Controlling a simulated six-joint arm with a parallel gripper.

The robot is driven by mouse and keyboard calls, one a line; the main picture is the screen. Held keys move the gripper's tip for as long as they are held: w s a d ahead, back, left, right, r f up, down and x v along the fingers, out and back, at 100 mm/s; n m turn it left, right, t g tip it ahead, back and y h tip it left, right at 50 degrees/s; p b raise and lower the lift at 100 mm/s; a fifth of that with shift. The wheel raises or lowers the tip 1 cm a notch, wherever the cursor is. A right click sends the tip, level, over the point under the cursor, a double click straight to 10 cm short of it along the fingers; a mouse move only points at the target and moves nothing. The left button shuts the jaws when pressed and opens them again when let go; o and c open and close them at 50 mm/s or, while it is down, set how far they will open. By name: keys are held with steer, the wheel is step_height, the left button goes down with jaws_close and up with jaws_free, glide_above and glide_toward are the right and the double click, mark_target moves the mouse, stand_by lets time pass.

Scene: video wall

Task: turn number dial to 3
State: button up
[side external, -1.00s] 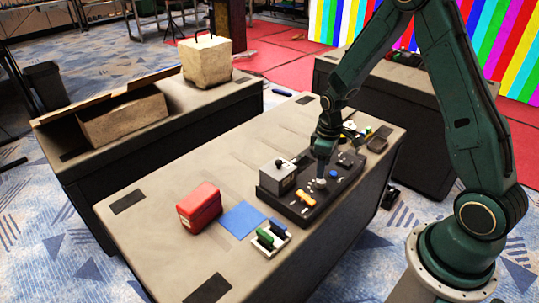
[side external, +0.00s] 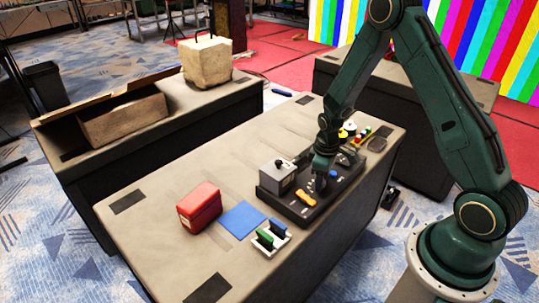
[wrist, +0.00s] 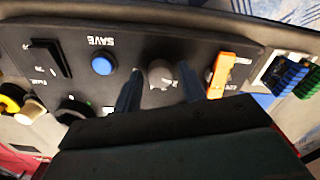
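The black control panel (side external: 296,208) lies on the table and shows upside down in the wrist view (wrist: 205,40). A grey round knob (wrist: 161,73) sits at the middle of the panel; I cannot read numbers around it. A black dial (wrist: 72,107) with small green and white marks is left of it, partly hidden by my gripper body. My gripper (wrist: 158,88) is open, with one finger on each side of the grey knob and small gaps showing. In the side view my gripper (side external: 320,180) is low over the panel; the knob is hidden there.
A red case (side external: 199,207), a blue mat (side external: 241,219) and a holder with green and blue pieces (side external: 271,237) lie left.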

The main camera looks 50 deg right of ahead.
steer(key=c, duration=0.7)
steer(key=shift+m, duration=0.5)
steer(key=m, duration=1.1)
steer(key=o, duration=1)
